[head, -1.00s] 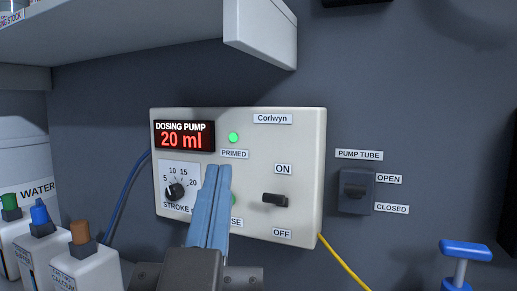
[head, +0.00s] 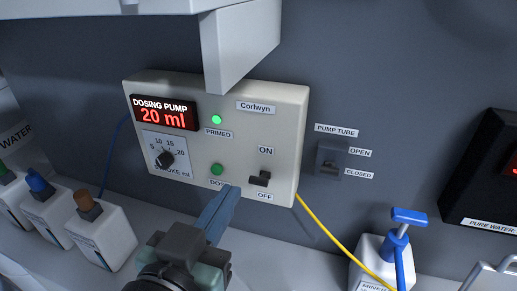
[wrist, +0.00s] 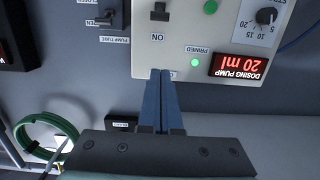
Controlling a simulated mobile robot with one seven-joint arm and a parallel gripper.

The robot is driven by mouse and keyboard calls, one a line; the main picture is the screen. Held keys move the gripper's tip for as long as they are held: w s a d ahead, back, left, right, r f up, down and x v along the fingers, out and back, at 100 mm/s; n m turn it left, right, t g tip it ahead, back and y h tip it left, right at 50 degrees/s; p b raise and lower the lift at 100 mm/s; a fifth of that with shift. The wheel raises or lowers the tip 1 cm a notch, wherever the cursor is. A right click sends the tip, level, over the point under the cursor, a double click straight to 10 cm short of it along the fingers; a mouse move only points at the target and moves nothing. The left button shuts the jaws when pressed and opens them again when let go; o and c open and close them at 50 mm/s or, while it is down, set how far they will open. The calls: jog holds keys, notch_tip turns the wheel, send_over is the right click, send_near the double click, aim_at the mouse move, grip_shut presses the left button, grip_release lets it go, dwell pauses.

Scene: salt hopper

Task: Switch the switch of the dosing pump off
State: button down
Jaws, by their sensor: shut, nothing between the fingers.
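The dosing pump (head: 286,105) is a cream wall box with a red "20 ml" display. Its dark switch (head: 260,178) sits at the lower right of the panel, between the ON label (head: 265,150) and the OFF label (head: 265,196). It also shows in the upside-down wrist view (wrist: 159,12). Which way its lever tips is hard to tell. My gripper (head: 231,190) is shut and empty, with long blue fingers. In the head view its tips appear left of and slightly below the switch. The wrist view shows the fingertips (wrist: 160,72) over the panel's upper edge; contact is not clear.
A green dose button (head: 217,169) and a stroke knob (head: 165,159) are left of the switch. The pump tube switch (head: 329,161) is on the wall to the right. A shelf end (head: 240,45) overhangs the panel. A yellow cable (head: 335,233) and blue-handled bottle (head: 382,250) stand lower right.

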jog(key=shift+s+d, duration=0.1)
jog(key=shift+s, duration=0.05)
dwell(0.3)
jog(key=p, duration=0.4)
send_over(259, 181)
jog(key=v, duration=0.4)
jog(key=f, duration=0.1)
jog(key=shift+w+d+f, duration=0.1)
jog(key=shift+w+f, duration=0.2)
jog(key=shift+f, duration=0.5)
jog(key=shift+w+f, duration=0.25)
jog(key=shift+f, duration=0.55)
jog(key=shift+w+d+f, duration=0.1)
jog(key=shift+w+f, duration=0.2)
jog(key=shift+f, duration=0.45)
jog(key=shift+s+a+f+b, duration=0.1)
jog(key=shift+f+b, duration=0.15)
jog(key=shift+b, duration=0.8)
